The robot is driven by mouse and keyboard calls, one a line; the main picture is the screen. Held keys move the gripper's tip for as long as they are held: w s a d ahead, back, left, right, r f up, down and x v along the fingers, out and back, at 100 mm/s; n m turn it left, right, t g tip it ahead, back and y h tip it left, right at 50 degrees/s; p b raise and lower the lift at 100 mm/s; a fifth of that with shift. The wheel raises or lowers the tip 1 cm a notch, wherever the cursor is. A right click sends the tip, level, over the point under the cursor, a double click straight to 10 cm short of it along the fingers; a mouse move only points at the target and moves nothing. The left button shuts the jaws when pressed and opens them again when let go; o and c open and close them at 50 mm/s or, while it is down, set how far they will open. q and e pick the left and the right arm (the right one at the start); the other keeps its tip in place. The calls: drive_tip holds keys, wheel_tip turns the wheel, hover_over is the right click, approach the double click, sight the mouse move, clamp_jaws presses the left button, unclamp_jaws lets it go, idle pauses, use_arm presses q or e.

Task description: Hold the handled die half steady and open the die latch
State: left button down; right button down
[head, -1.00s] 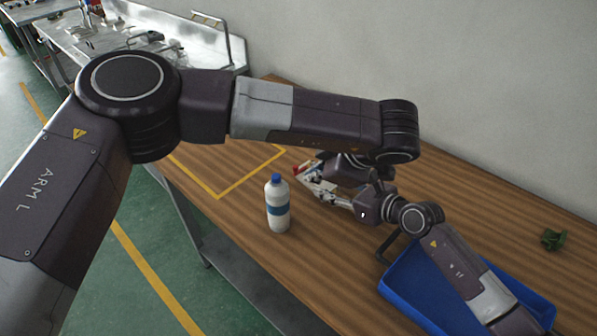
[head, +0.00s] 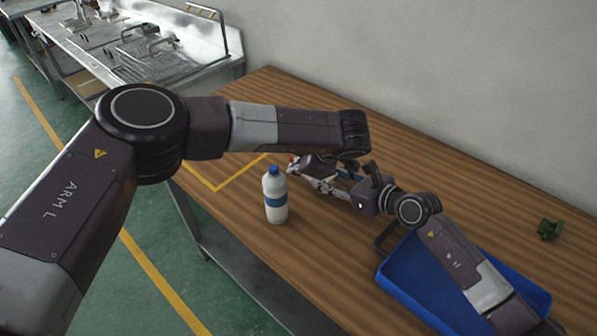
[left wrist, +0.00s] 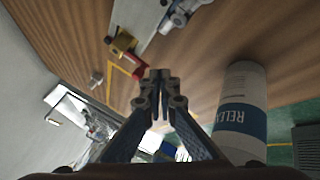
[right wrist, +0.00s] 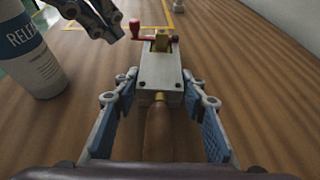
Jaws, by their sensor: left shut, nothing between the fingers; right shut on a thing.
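The die is a pale grey block (right wrist: 160,72) with a wooden handle (right wrist: 158,130) pointing toward me in the right wrist view. My right gripper (right wrist: 158,88) is shut on this handled half, a finger on each side. A brass latch (right wrist: 160,42) with a red-tipped lever (right wrist: 138,30) sits at its far end. The latch also shows in the left wrist view (left wrist: 122,44). My left gripper (left wrist: 160,78) is shut and empty, its tips close beside the red knob (left wrist: 133,74); I cannot tell whether they touch. In the head view my arms largely hide the die.
A white bottle with a blue cap (head: 275,200) stands on the wooden table close to both grippers. A blue tray (head: 395,285) lies under my right arm. A green object (head: 550,229) lies at the far right. Yellow tape (head: 215,187) marks the table's left part.

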use_arm(q)
drive_tip(key=shift+w, duration=0.7)
drive_tip(key=shift+w+a+m, duration=0.15)
drive_tip(key=shift+a+m, duration=0.05)
drive_tip(key=shift+m, duration=0.1)
